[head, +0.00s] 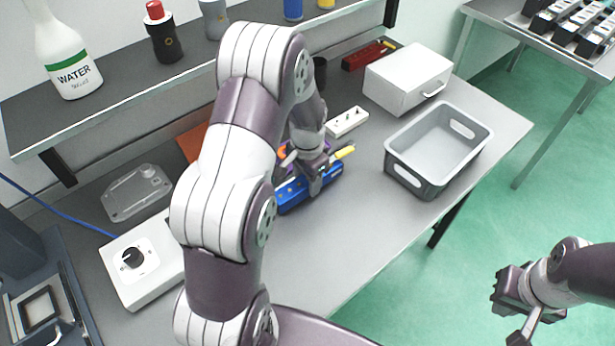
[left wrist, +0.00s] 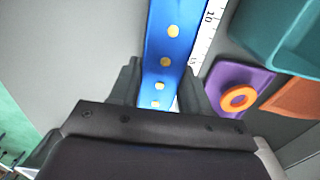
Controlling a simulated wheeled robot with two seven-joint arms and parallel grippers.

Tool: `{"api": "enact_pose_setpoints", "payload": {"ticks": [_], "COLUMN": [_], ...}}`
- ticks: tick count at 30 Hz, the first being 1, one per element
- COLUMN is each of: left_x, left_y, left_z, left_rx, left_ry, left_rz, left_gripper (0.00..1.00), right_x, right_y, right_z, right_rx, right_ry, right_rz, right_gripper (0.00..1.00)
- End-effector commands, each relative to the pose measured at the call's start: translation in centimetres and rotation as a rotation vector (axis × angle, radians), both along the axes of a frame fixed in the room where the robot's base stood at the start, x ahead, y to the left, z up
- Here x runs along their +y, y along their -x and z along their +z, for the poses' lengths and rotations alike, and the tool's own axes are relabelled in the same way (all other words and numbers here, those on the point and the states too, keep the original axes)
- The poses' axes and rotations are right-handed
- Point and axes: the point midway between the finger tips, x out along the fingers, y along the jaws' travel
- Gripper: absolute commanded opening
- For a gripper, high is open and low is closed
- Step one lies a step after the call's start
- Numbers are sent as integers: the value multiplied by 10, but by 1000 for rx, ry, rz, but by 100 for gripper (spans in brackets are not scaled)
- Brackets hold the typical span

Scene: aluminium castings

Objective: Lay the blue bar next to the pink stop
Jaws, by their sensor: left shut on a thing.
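The blue bar (head: 290,195) lies low over the grey bench in the head view, partly hidden by my left arm. In the left wrist view the blue bar (left wrist: 170,45), with a row of yellow dots, runs between the fingers of my left gripper (left wrist: 158,95). My left gripper (head: 316,182) is shut on it; I cannot tell whether the bar touches the bench. I cannot make out the pink stop in either view. My right gripper (head: 515,300) hangs over the green floor, away from the bench; its jaw opening is unclear.
A white scale (left wrist: 207,40) runs beside the bar. A purple piece (left wrist: 240,80) with an orange ring (left wrist: 239,98) lies nearby, as does a teal container (left wrist: 285,35). A grey bin (head: 438,150), white box (head: 408,78) and dial box (head: 142,262) stand on the bench. Its front is clear.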

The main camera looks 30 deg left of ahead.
Motion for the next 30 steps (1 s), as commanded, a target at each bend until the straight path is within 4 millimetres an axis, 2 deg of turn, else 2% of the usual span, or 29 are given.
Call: {"api": "enact_pose_setpoints", "payload": {"ticks": [17, 18, 20, 21, 30], "left_x": [0, 0, 0, 0, 0], "left_y": [0, 0, 0, 0, 1], "left_z": [-12, -12, -12, -12, -13], "left_rx": [0, 1, 1, 1, 2], "left_ry": [0, 1, 1, 1, 0], "left_rz": [1, 1, 1, 1, 1], "left_gripper": [2, 50, 70, 72, 72], "right_x": [0, 0, 0, 0, 0], "right_y": [0, 0, 0, 0, 0], "right_z": [-5, -5, -5, -5, -6], "right_rx": [0, 0, 0, 0, 0], "right_ry": [0, 0, 0, 0, 0], "right_rz": [0, 0, 0, 0, 0], "right_gripper": [0, 0, 0, 0, 0]}}
